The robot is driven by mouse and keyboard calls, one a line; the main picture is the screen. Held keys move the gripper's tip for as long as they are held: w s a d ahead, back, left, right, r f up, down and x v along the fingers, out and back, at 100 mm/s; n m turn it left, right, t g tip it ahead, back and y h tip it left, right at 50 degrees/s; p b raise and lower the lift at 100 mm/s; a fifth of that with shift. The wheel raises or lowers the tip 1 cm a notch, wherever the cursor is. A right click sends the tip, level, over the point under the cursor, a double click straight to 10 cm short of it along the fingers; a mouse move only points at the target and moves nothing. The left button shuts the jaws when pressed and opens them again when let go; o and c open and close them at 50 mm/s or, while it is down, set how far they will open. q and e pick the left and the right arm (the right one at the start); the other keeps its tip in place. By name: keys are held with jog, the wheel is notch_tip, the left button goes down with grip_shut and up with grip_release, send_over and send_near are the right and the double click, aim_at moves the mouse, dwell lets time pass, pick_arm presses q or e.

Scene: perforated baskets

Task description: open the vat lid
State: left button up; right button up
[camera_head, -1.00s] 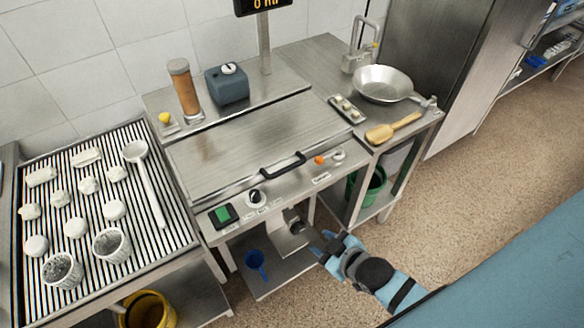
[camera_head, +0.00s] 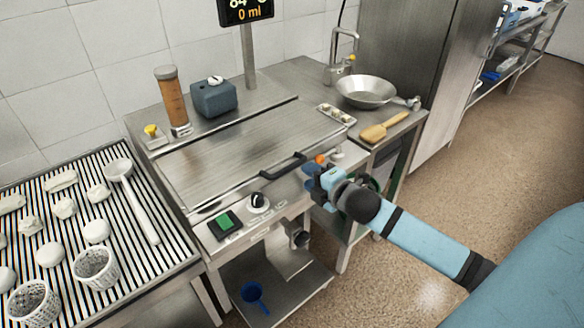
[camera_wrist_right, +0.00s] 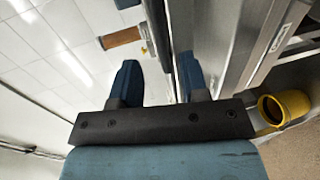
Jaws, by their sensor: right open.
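The vat's flat metal lid (camera_head: 240,145) lies closed on the steel unit. Its black bar handle (camera_head: 283,166) sits along the front edge. My right gripper (camera_head: 309,174) is just to the right of the handle, in front of the control panel. In the right wrist view my right gripper (camera_wrist_right: 158,62) shows two blue fingers spread apart. A dark bar, possibly the handle, runs up between them; I cannot tell whether they touch it. My left gripper is not in view.
The front panel has a green switch (camera_head: 224,224), a black knob (camera_head: 259,200) and an orange button. A brown cylinder (camera_head: 172,97) and a blue-grey box (camera_head: 213,98) stand behind the lid. A pan (camera_head: 366,91) and wooden paddle (camera_head: 385,128) lie right. A yellow bucket (camera_wrist_right: 285,108) shows below.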

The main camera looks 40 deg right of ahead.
aim_at(294, 168)
jog(key=x, duration=0.7)
jog(key=shift+w+a+f, duration=0.1)
jog(key=shift+w+a, duration=0.05)
jog(key=shift+w, duration=0.2)
jog(key=shift+c, duration=0.2)
grip_shut()
